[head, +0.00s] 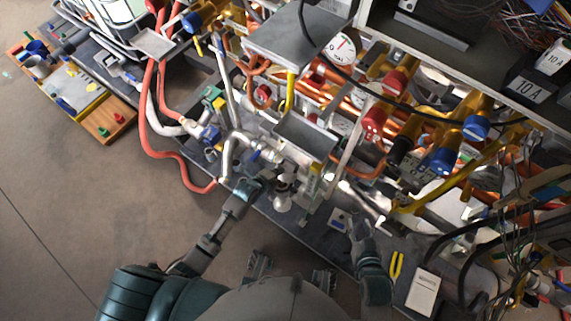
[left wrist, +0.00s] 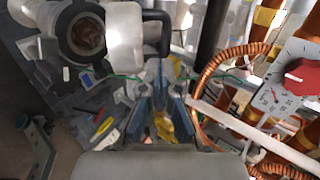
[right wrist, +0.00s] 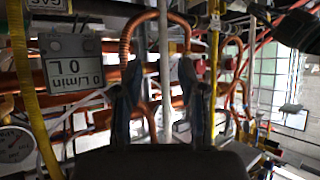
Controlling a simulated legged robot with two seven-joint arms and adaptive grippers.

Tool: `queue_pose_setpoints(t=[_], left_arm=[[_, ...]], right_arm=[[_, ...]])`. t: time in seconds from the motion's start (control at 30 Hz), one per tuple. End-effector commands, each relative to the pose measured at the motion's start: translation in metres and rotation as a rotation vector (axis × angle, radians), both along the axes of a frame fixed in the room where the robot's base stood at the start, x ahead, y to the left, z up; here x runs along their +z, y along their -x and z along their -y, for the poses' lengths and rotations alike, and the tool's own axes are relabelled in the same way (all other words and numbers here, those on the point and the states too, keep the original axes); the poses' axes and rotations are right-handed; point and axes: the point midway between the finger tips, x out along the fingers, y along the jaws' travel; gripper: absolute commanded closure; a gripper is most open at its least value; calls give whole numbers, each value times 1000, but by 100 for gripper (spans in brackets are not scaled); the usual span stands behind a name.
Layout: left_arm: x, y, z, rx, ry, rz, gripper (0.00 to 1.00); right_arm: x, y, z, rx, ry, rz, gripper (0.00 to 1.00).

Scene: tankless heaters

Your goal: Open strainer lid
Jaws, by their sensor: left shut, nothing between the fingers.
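My left gripper (head: 268,187) is shut and empty beside a cluster of silver pipe fittings (head: 284,190) at the bench's front edge. In the left wrist view its fingers (left wrist: 161,95) point towards the fittings. A round metal pipe part with a brownish open bore (left wrist: 88,34) lies ahead and left. I cannot tell for sure which part is the strainer lid. My right gripper (head: 360,228) is low over the bench, right of the fittings. In the right wrist view its fingers (right wrist: 157,85) are apart, with nothing held.
Dense copper pipes with red and blue valve caps (head: 445,160) fill the back. A grey box (head: 305,137) stands behind the fittings. An orange hose (head: 150,120) hangs at left. Yellow-handled pliers (head: 396,266) and a white card (head: 423,291) lie at right.

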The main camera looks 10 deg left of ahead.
Motion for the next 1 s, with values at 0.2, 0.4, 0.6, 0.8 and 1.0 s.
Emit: queue_pose_setpoints(t=[0.2,0.4,0.6,0.8,1.0], left_arm=[[-28,-27,14,1,1,-5,100],[-40,-43,19,-1,-1,-3,100],[-42,-48,21,-1,0,0,100],[-41,-49,22,-2,-1,0,100],[-40,-49,22,-3,-4,-4,100]], right_arm=[[27,-25,-11,8,-70,250,60],[52,-35,-18,11,-114,414,60],[64,-37,-20,12,-130,476,60],[65,-37,-20,13,-132,478,60],[63,-38,-19,12,-129,467,60]])
